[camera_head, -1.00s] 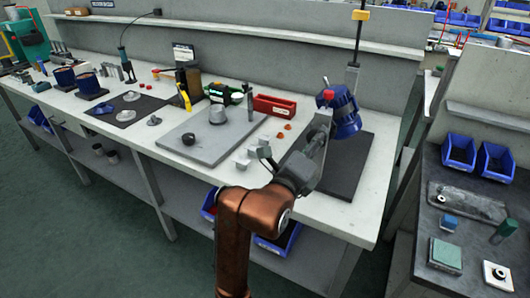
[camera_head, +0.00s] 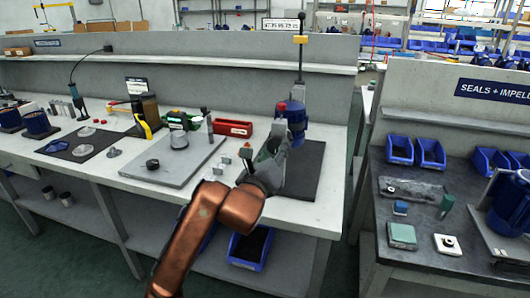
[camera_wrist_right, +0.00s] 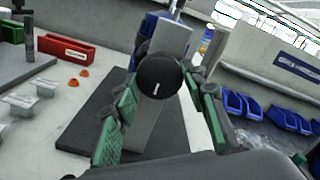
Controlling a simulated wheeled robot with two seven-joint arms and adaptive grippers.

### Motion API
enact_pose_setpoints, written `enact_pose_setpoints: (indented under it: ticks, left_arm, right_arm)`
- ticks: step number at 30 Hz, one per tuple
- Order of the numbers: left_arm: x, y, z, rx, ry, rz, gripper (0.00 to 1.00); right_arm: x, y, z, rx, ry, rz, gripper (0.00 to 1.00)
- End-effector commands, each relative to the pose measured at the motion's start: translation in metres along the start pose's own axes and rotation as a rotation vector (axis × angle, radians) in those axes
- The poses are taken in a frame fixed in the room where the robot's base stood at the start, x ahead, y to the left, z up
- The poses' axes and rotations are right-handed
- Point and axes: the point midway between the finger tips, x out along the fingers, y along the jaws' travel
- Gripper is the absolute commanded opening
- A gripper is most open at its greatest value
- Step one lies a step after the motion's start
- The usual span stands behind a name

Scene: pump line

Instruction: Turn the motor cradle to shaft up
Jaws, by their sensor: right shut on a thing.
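The motor cradle stands on a dark mat (camera_head: 308,172) at the right end of the bench. Its blue motor (camera_head: 297,117) is partly hidden by a grey plate and my gripper; a red knob (camera_head: 281,106) shows at the upper left. I cannot tell which way the shaft points. My right gripper (camera_head: 270,158) is at the cradle's near left side. In the wrist view its green-padded fingers are shut on a round black knob (camera_wrist_right: 159,75) with a white mark, in front of the grey plate (camera_wrist_right: 170,36) and blue motor (camera_wrist_right: 146,27). My left gripper is not in view.
A red bin (camera_head: 233,128) and a grey plate with parts (camera_head: 150,172) lie left of the mat. A post with a yellow collar (camera_head: 300,40) stands behind the cradle. A second dark bench (camera_head: 425,215) is across a gap at the right.

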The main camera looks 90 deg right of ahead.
Motion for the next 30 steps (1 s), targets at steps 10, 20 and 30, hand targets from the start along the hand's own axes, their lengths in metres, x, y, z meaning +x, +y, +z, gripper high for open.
enact_pose_setpoints:
  ticks: [10, 20, 30]
  left_arm:
    - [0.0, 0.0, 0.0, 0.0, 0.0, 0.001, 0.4]
    - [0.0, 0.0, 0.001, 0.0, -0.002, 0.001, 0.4]
    - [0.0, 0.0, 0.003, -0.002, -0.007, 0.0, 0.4]
  right_arm:
    - [0.0, 0.001, 0.0, 0.001, 0.0, 0.002, 0.0]
    - [0.0, 0.001, 0.0, 0.001, -0.001, 0.001, 0.57]
    - [-0.01, 0.001, 0.001, 0.001, -0.001, 0.002, 0.57]
